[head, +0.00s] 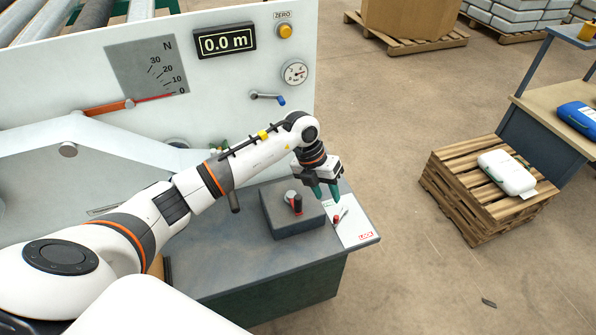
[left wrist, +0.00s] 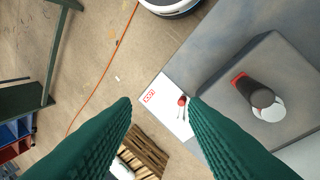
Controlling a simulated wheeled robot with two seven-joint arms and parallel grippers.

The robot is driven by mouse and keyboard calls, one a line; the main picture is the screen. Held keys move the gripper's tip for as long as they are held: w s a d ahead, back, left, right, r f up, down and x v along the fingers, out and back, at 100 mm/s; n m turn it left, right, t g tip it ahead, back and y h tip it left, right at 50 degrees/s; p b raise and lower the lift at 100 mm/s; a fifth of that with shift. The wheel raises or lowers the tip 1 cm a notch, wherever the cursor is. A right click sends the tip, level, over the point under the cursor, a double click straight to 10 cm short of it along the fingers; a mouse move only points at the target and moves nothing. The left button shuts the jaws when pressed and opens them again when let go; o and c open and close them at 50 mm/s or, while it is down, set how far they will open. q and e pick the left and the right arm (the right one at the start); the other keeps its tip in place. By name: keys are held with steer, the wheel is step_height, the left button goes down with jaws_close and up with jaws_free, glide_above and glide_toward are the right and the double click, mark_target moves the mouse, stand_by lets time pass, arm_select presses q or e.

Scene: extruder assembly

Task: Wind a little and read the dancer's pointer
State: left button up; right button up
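The dancer's pointer (head: 150,98), a thin red line at the end of an orange-red arm, lies at about the 0 mark of the grey N scale (head: 148,66) in the head view. The display (head: 224,41) on the panel reads 0.0 m. A small lever with a blue knob (head: 281,101) sits below the round gauge (head: 295,72). My left gripper (head: 328,192) hangs over the bench's right end, beside the grey block. Its green fingers (left wrist: 160,101) are apart in the left wrist view, with nothing held. My right gripper does not show.
The grey block (head: 287,226) carries a black and red cylinder (head: 297,206), also seen in the left wrist view (left wrist: 257,92). A white card (head: 355,226) with a small red-ended item lies beside it. The orange ZERO button (head: 285,31) is upper right. A pallet (head: 470,207) stands right.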

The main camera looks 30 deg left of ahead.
mark_target(298, 197)
arm_select(q)
steer(key=a+y, duration=0.1)
steer(key=a, duration=0.1)
steer(key=a+r+y, duration=0.1)
steer(key=a, duration=0.2)
steer(key=a+r+y, duration=0.1)
steer(key=a, duration=0.1)
steer(key=shift+w+a+n+g+y, duration=0.15)
steer(key=shift+a+n+g+y, duration=0.25)
steer(key=shift+a+f, duration=0.1)
steer(key=shift+a, duration=0.05)
step_height(298, 197, down, 10)
steer(key=b, duration=0.7)
steer(key=shift+r, duration=0.35)
steer(key=c, duration=0.8)
